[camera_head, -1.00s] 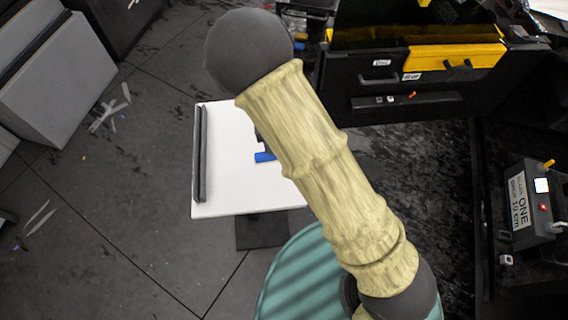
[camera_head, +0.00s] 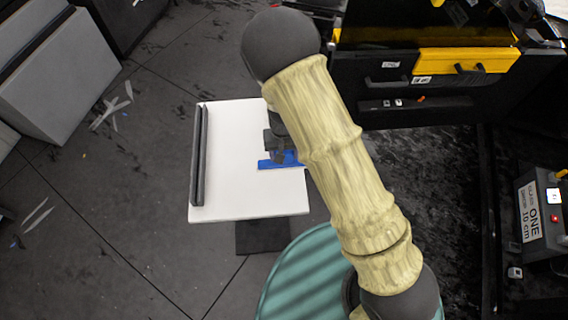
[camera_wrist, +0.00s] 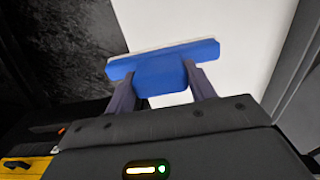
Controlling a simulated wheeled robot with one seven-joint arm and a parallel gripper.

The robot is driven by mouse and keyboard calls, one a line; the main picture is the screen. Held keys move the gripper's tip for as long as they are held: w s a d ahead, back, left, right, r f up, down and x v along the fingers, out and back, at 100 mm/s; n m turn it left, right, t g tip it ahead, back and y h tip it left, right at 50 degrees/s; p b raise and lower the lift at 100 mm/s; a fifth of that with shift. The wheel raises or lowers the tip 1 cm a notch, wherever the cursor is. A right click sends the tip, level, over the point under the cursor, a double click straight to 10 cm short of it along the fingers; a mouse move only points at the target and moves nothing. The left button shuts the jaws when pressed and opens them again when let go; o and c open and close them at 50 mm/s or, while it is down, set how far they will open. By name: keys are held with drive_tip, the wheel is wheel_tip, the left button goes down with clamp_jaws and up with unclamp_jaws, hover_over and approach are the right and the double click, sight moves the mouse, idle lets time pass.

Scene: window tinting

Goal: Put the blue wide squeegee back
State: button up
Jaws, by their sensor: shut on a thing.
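The blue wide squeegee (camera_wrist: 162,74) is held between the two fingers of my gripper (camera_wrist: 160,88) in the wrist view. Its broad blue head lies crosswise beyond the fingertips, with a pale strip along its far edge. In the head view the squeegee (camera_head: 268,164) shows as a blue bar over the right part of a white tabletop (camera_head: 235,190). My gripper (camera_head: 281,152) is partly hidden behind my arm there. I cannot tell whether the squeegee touches the tabletop or is above it.
A dark upright rail (camera_head: 199,155) runs along the table's left edge. A black cabinet with a yellow drawer front (camera_head: 465,60) stands at the upper right. A labelled grey box (camera_head: 540,215) is at the far right. A teal round surface (camera_head: 300,275) is in front.

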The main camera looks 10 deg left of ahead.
drive_tip(key=shift+f, duration=1.1)
drive_tip(key=shift+f+p, duration=0.8)
drive_tip(key=shift+f, duration=1.3)
drive_tip(key=o, duration=1)
drive_tip(key=shift+r, duration=0.15)
